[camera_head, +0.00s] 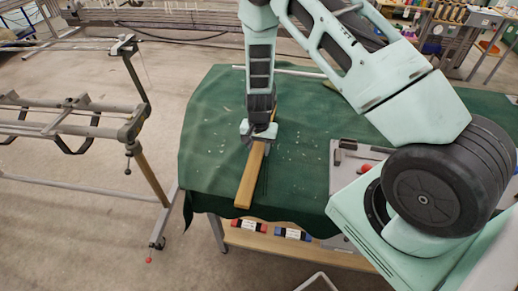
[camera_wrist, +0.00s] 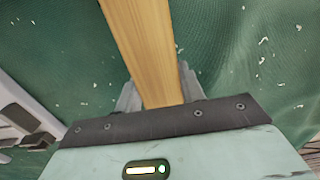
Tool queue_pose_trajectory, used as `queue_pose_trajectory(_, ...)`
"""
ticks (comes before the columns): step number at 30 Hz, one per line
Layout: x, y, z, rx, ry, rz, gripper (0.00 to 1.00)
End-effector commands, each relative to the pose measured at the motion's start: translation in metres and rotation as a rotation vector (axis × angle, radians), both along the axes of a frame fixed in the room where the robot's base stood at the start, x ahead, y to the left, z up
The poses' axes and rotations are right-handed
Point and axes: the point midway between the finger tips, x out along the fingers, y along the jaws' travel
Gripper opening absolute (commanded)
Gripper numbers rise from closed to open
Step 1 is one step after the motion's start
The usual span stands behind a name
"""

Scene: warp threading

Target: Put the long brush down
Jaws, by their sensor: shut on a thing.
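The long brush (camera_head: 250,180) shows as a long, flat, light-brown wooden piece with dark strands or shadow along its right side. My gripper (camera_head: 259,131) is shut on it near its far end, over the table's green cloth (camera_head: 213,135). The brush's near end points to the table's front edge. In the wrist view the brush's wood (camera_wrist: 146,45) runs up from between the two grey fingers (camera_wrist: 160,92). I cannot tell whether the brush touches the cloth. Its bristles do not show clearly.
A grey tray (camera_head: 345,178) with small tools and a red item lies to the right, partly behind my arm. A light rod (camera_head: 300,73) lies at the cloth's far edge. A metal frame (camera_head: 75,132) stands left. A shelf (camera_head: 262,240) below holds small boxes. White flecks dot the cloth.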

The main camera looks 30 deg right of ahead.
Motion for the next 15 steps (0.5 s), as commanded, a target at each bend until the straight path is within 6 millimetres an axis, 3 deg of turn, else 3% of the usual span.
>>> queue_pose_trajectory(3,0.0,0.0,-0.009,0.0,0.0,-0.003,0.02)
queue_pose_trajectory(15,0.0,0.0,-0.016,0.0,-0.001,-0.001,0.02)
